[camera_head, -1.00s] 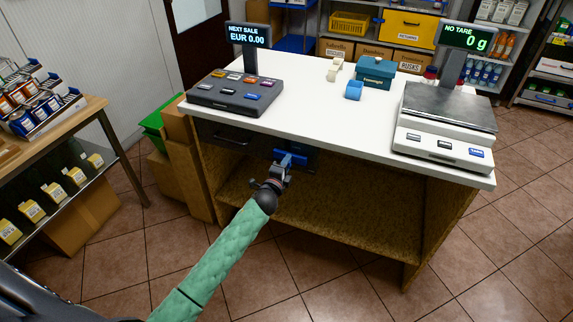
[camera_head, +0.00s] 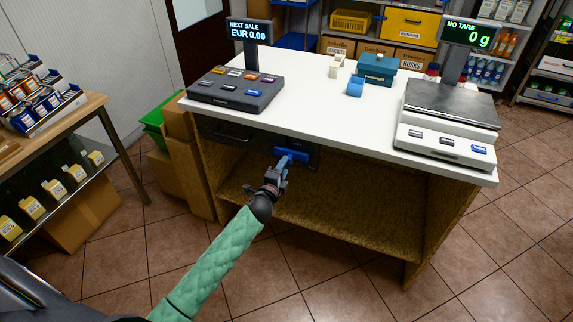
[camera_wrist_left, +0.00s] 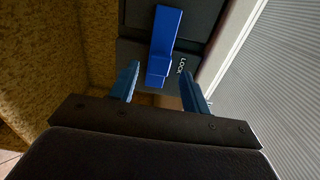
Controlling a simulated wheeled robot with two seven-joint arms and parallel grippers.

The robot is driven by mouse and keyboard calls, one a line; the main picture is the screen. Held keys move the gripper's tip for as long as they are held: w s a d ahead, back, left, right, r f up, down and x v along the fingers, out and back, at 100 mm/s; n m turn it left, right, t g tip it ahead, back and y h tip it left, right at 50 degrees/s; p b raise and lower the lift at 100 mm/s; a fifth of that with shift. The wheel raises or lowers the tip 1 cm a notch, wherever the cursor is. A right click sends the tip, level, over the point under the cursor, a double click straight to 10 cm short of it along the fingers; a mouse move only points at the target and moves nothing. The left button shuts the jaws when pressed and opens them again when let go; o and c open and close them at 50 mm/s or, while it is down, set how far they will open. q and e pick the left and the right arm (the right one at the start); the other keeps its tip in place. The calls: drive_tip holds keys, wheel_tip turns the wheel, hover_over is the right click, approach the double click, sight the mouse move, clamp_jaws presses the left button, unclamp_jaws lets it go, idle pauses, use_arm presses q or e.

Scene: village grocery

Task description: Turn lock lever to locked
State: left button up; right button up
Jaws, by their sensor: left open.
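The blue lock lever (camera_wrist_left: 165,45) is on a dark panel marked LOCK under the counter top. In the left wrist view it runs nearly vertically, tilted slightly, with the word LOCK beside its lower end. In the head view the lever (camera_head: 292,154) shows small, just beyond my left gripper (camera_head: 279,170). My left gripper is open, and in the left wrist view its blue fingers (camera_wrist_left: 160,84) stand on either side of the lever's lower end, with gaps visible on both sides. Contact is not apparent. My right gripper is not in view.
The white counter top (camera_head: 330,105) overhangs the panel. A closed drawer (camera_head: 232,136) sits left of the lever, and an open shelf (camera_head: 340,215) lies below. A scale (camera_head: 445,130) and a button console (camera_head: 237,90) stand on top. The floor in front is clear.

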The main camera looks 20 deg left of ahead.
use_arm(q)
drive_tip(key=shift+s, duration=1.7)
drive_tip(key=s+a+f+n+g+y, duration=0.35)
drive_tip(key=n+g+y, duration=0.2)
drive_tip(key=n, duration=0.55)
drive_tip(key=s+d+f+n+g+h, duration=0.1)
drive_tip(key=s+d, duration=0.4)
drive_tip(key=s, duration=0.8)
drive_tip(key=s+d+f+n+g+h, duration=0.2)
drive_tip(key=s+d+g, duration=0.4)
drive_tip(key=s, duration=0.7)
drive_tip(key=s+d+f+n+g+h, duration=0.2)
drive_tip(key=s+d, duration=0.4)
drive_tip(key=s, duration=0.7)
drive_tip(key=shift+d+f+g+h, duration=0.25)
drive_tip(key=shift+f+g+h, duration=0.15)
drive_tip(key=shift+g+h, duration=0.35)
